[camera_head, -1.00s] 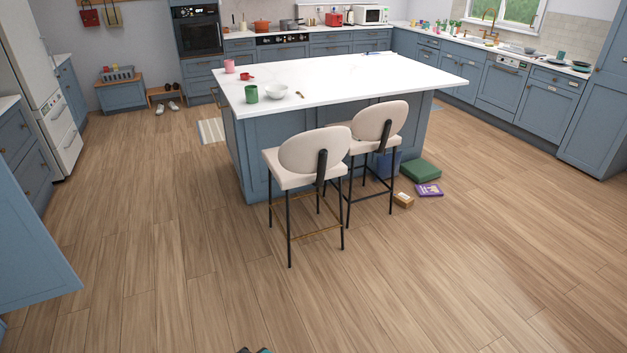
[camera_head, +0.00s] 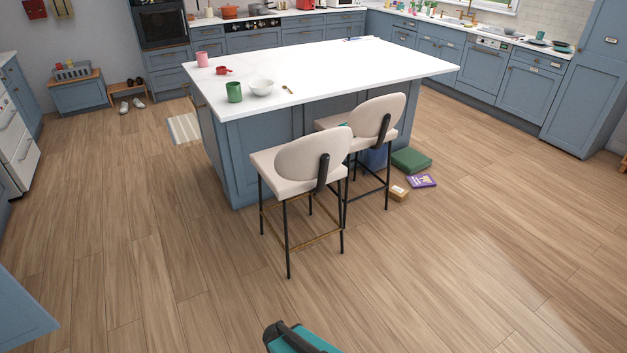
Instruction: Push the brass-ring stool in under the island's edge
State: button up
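Two cream stools with black legs stand at the near long side of the island (camera_head: 430,75). The nearer, left one is the brass-ring stool (camera_head: 315,160); brass-coloured foot bars show low between its legs. It is upright, its backrest toward me, and sits mostly out in front of the island's edge. The other stool (camera_head: 378,115) stands close behind it to the right, its foot bar looking dark. Their seats overlap in the view. A teal and black part of my arm shows at the bottom edge, apart from the stool. My gripper's fingers are not in view.
A green box (camera_head: 411,160), a purple packet (camera_head: 422,181) and a small brown box (camera_head: 398,193) lie on the floor right of the stools. A blue bin (camera_head: 375,158) is behind the right stool. Floor in front and left is clear.

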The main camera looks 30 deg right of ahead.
aim_at(311, 162)
jog(key=u, duration=0.1)
jog(key=i, duration=1)
jog(key=u, duration=0.4)
